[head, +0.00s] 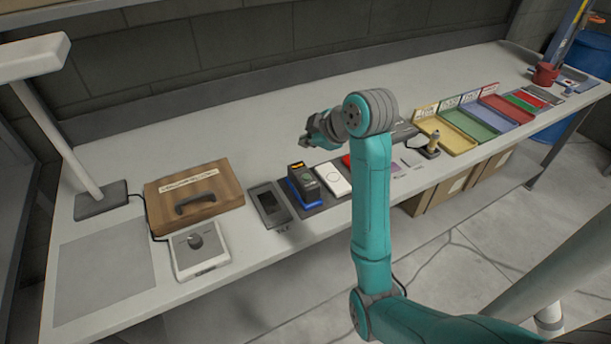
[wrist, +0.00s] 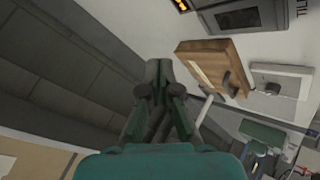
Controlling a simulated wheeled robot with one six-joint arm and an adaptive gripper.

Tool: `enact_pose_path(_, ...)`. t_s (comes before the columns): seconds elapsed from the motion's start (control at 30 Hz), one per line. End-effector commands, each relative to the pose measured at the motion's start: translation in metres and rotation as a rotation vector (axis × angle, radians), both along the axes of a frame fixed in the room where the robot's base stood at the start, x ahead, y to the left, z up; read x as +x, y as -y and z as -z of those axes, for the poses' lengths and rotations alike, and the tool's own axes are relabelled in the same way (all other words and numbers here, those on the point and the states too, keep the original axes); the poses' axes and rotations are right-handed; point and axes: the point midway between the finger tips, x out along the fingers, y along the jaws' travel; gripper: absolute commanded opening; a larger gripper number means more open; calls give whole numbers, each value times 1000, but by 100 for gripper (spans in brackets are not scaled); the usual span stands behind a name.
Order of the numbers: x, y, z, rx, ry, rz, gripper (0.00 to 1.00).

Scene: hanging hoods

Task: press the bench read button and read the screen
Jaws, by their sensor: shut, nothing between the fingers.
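A small black device (head: 304,184) with a lit orange screen (head: 298,167) stands on a dark pad with a blue edge, mid-bench. The screen's characters are too small to read. A white plate (head: 333,179) with a small round mark lies just right of it; I cannot tell whether this is the read button. My gripper (head: 305,143) is shut and empty, raised above the bench behind the device and apart from it. In the wrist view my gripper (wrist: 157,66) shows its fingers together, and orange screen marks (wrist: 182,5) show at the top edge.
A dark tray (head: 268,204) lies left of the device. Further left are a wooden box (head: 195,200) with a handle, a white dial box (head: 199,250) and a lamp (head: 60,140). Colored trays (head: 490,118) stand to the right. The bench's back strip (head: 240,125) is clear.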

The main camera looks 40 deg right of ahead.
Motion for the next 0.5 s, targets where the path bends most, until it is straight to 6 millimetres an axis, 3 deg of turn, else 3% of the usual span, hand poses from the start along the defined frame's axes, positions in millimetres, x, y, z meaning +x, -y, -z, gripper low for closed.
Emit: enact_pose_path(0.5, 0, 0, 59, 1, -3, 1, 0)
